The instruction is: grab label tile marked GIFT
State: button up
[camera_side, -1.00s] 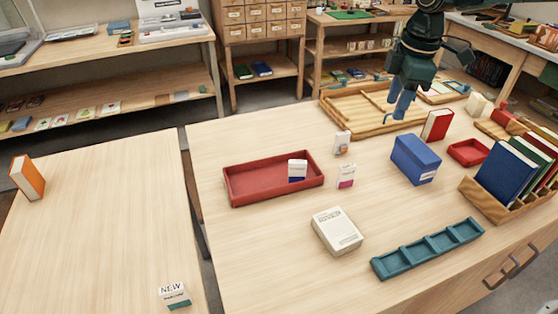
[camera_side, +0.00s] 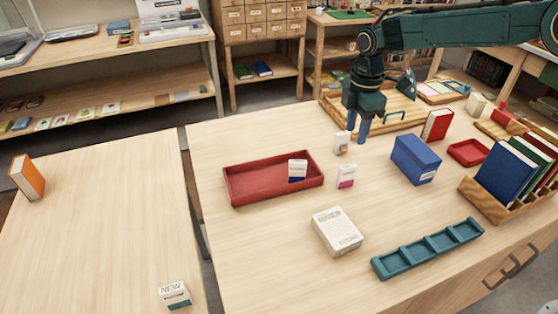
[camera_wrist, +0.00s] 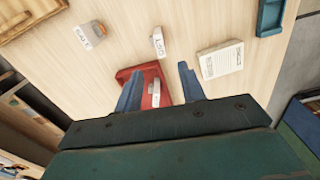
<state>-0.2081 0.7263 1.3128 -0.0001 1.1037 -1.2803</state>
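Three small white label tiles stand near my gripper (camera_side: 359,137): one with an orange mark (camera_side: 342,141), one with a pink band (camera_side: 346,177), and one with a dark blue band (camera_side: 297,170) inside the red tray (camera_side: 235,193). Their words are too small to read in the side view. In the wrist view, the tile between the tray and the white box (camera_wrist: 158,42) bears dark letters that may spell GIFT; I cannot be sure. My gripper is open and empty above the table, its fingers (camera_wrist: 160,69) apart. In the side view it is close behind the orange-marked tile.
A tile marked NEW (camera_side: 174,296) stands on the left table. A white box (camera_side: 337,231), a teal rack (camera_side: 428,247), a blue box (camera_side: 415,160), a red book (camera_side: 437,125) and a wooden tray (camera_side: 335,104) surround the tiles. The front left of the main table is clear.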

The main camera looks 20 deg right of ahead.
send_over(348, 166)
notch_tip(348, 166, down, 7)
jog(key=shift+d+f, duration=0.1)
jog(key=shift+f, duration=0.1)
jog(key=shift+f, duration=2.6)
grip_shut()
